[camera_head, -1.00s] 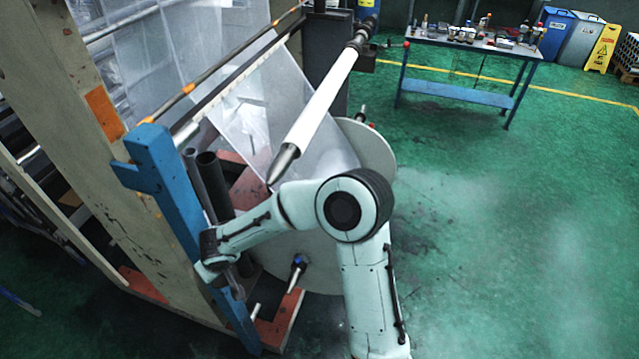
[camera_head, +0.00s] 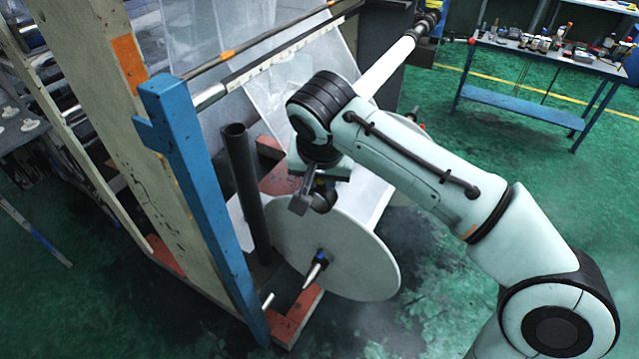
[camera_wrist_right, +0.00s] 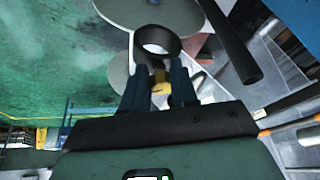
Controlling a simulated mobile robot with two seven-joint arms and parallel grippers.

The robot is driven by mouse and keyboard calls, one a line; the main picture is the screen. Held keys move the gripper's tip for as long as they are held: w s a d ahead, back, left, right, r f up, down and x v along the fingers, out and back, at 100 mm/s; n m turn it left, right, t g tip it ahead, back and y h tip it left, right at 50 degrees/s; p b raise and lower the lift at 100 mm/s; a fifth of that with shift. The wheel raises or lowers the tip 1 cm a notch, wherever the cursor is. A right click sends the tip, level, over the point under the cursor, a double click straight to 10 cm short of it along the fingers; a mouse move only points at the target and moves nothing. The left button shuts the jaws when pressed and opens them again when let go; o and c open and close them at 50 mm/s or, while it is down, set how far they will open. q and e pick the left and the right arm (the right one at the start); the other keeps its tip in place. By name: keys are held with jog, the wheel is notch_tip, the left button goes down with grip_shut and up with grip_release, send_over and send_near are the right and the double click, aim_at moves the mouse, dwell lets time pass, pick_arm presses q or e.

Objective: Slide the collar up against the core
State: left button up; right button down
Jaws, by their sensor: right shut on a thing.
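My right gripper (camera_head: 315,197) points down in front of the large pale disc (camera_head: 340,255), partly hidden by its own wrist. In the right wrist view its two dark fingers (camera_wrist_right: 158,78) are closed on a dark, hollow ring (camera_wrist_right: 158,40), seen end-on; I take it for the collar, though its length is hard to tell. The pale shaft (camera_head: 388,68) on the upper mount is partly covered by my right arm, and its tapered tip is hidden. I cannot tell for certain which part is the core. My left gripper is not in view.
A dark tube (camera_head: 246,190) stands beside the blue post (camera_head: 195,190), left of the gripper. A metal spindle tip (camera_head: 315,272) sticks out from the disc. A workbench (camera_head: 545,60) stands at the back right. The green floor on the right is clear.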

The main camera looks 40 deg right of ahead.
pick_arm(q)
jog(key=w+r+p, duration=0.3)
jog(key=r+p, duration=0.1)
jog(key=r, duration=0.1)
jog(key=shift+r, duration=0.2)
pick_arm(e)
jog(key=w+a, duration=0.2)
jog(key=w, duration=0.7)
jog(key=shift+w+a, duration=0.15)
jog(key=shift+a, duration=0.15)
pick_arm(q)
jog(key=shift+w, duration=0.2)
pick_arm(e)
jog(key=shift+w, duration=0.15)
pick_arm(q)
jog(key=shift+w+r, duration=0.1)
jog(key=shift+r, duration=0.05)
pick_arm(e)
jog(key=shift+w+a, duration=0.1)
pick_arm(q)
jog(key=shift+p, duration=0.3)
pick_arm(e)
jog(key=shift+r, duration=0.1)
